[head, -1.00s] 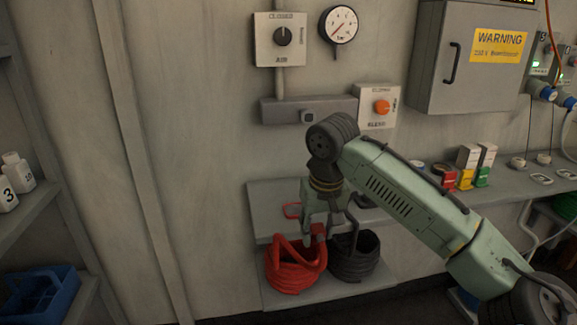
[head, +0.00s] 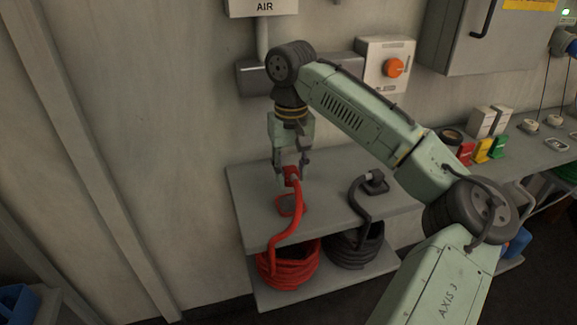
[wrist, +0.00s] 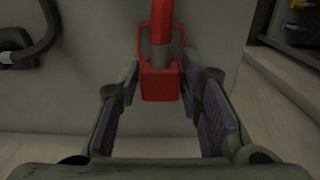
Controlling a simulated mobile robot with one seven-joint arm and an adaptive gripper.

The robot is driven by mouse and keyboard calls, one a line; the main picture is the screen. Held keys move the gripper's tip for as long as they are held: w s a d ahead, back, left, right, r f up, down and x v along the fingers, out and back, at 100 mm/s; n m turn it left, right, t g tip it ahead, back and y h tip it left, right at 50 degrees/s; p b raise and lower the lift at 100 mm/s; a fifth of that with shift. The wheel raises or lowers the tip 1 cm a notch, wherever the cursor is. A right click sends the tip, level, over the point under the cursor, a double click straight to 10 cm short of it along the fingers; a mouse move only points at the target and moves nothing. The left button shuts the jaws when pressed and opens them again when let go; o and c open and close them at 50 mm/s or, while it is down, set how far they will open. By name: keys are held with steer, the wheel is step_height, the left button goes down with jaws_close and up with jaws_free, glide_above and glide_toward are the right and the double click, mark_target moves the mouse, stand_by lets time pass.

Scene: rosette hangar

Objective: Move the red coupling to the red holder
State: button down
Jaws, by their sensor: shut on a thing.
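The red coupling (head: 291,177) is a block at the end of the red hose (head: 291,225). My gripper (head: 291,172) is shut on it and holds it above the upper shelf. In the wrist view the coupling (wrist: 161,82) lies between my two fingers. The red holder (head: 289,206) is a red frame on the shelf, just below the coupling and apart from it. The hose passes in front of part of the holder. In the wrist view part of the holder's red outline (wrist: 142,40) shows behind the hose.
The red hose runs down to its coil (head: 288,268) on the lower shelf. A black hose coil (head: 355,254) stands beside it, and its black coupling (head: 375,181) rests on the upper shelf (head: 325,200) to the right. Coloured boxes (head: 482,152) stand farther right.

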mark_target(291, 204)
steer(key=shift+f+b, duration=2.4)
steer(key=shift+f, duration=0.3)
steer(key=shift+s+p, duration=0.1)
steer(key=shift+p, duration=1.1)
steer(key=shift+f, duration=0.35)
steer(key=c, duration=1)
jaws_free()
steer(key=shift+c, duration=0.2)
